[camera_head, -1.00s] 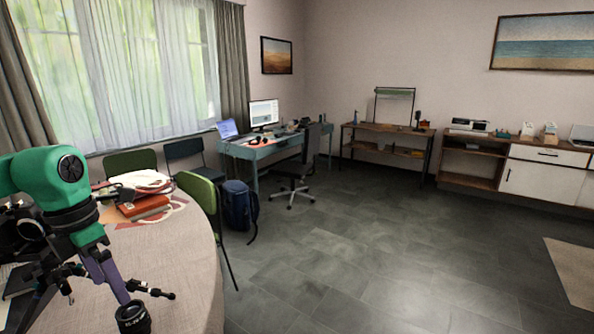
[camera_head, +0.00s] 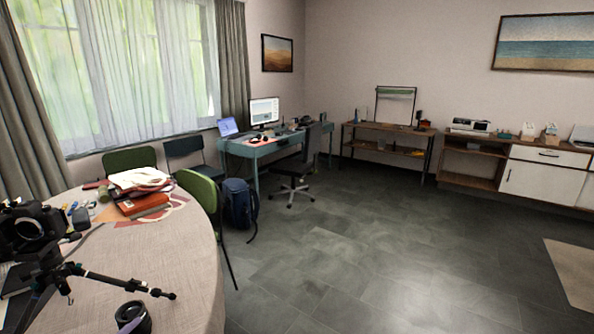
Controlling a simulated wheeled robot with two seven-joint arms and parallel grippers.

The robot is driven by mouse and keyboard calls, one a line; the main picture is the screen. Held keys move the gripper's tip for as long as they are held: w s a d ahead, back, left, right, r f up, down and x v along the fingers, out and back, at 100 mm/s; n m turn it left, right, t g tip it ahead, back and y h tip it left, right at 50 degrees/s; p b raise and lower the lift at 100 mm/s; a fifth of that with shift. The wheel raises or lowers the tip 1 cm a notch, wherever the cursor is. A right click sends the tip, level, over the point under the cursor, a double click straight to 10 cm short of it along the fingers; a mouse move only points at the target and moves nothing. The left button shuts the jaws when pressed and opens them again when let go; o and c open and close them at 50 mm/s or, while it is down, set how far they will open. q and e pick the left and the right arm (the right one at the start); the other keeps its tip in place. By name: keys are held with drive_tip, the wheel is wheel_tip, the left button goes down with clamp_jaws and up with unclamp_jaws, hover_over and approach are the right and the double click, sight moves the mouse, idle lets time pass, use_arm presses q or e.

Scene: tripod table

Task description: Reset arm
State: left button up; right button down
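Neither of my grippers nor either arm shows in the head view now. The round table (camera_head: 165,265) with a light cloth stands at the lower left. A black camera (camera_head: 30,230) sits at the left edge, with a black tripod (camera_head: 110,280) whose legs spread over the cloth. A black lens (camera_head: 132,316) stands near the table's front, cut off by the bottom edge of the picture.
Red books (camera_head: 143,204) and a folded cloth (camera_head: 138,178) lie at the table's far side. Green chairs (camera_head: 198,188) stand close to the table. A blue backpack (camera_head: 238,203) rests on the floor. The grey floor (camera_head: 380,260) to the right is open.

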use_arm(q)
drive_tip(key=s+d+f+n+g+h, duration=0.1)
drive_tip(key=s+d+f+n+g, duration=0.35)
drive_tip(key=s, duration=0.35)
drive_tip(key=s+d+f+n+g+h, duration=0.2)
drive_tip(key=s+d+f+n+g, duration=0.3)
drive_tip(key=s, duration=0.3)
drive_tip(key=s+f, duration=0.3)
drive_tip(key=f, duration=2)
drive_tip(key=s+a+f+g, duration=0.1)
drive_tip(key=s+a+f, duration=0.1)
drive_tip(key=s+f, duration=1.1)
drive_tip(key=s+m, duration=0.1)
drive_tip(key=s, duration=0.2)
drive_tip(key=shift+f+y, duration=0.35)
drive_tip(key=shift+y, duration=0.05)
